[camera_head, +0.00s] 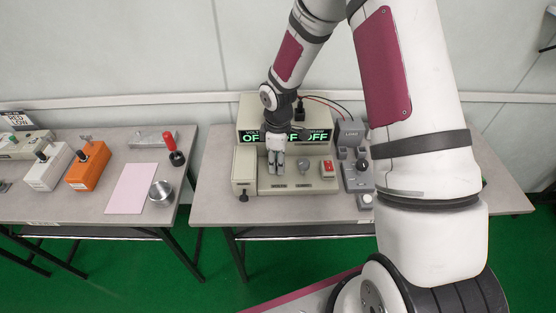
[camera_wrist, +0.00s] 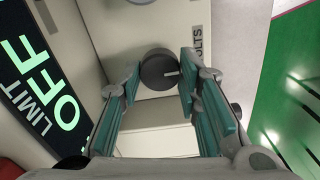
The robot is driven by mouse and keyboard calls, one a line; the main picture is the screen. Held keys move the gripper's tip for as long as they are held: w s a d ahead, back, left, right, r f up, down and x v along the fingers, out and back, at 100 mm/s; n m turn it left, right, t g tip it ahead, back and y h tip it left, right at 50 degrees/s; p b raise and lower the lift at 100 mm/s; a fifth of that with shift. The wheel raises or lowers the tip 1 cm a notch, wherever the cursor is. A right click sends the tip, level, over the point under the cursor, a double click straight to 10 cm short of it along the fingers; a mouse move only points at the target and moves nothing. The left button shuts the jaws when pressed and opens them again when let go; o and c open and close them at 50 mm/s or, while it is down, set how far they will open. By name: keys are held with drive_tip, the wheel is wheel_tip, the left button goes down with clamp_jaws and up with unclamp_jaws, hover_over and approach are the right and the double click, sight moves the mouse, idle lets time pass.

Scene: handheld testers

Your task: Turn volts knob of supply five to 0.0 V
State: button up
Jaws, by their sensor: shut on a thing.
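The power supply (camera_head: 243,128) is a beige box on the right-hand table, with a dark display (camera_head: 250,137) lit in green that reads OFF. No supply number is legible. My gripper (camera_head: 275,170) reaches down to the panel's left part and hides the knob in the head view. In the wrist view its teal-padded fingers (camera_wrist: 160,82) stand on both sides of the knob, shut on it.
A second knob (camera_head: 303,164) and a red rocker switch (camera_head: 326,168) are to the right on the same panel. A grey device (camera_head: 357,175) with cables stands close beside the supply. The left table (camera_head: 200,130) holds an orange tester (camera_head: 86,166) and other items.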

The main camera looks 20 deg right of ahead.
drive_tip(key=o, duration=1.1)
drive_tip(key=shift+o, duration=0.2)
wheel_tip(320, 180, up, 12)
drive_tip(key=s+d+r+m+t+h, duration=0.1)
drive_tip(key=s+r+m, duration=0.2)
drive_tip(key=s+r, duration=0.35)
drive_tip(key=s+r+m+t+h, duration=0.1)
drive_tip(key=s+r+m, duration=0.15)
drive_tip(key=r, duration=0.65)
drive_tip(key=s+r+m+t+y, duration=0.1)
drive_tip(key=s+r+m, duration=0.2)
drive_tip(key=s, duration=0.5)
drive_tip(key=s+r+m+t+y, duration=0.1)
drive_tip(key=s+r+m, duration=0.3)
drive_tip(key=s, duration=0.5)
drive_tip(key=shift+a+t, duration=0.3)
drive_tip(key=shift+t, duration=0.1)
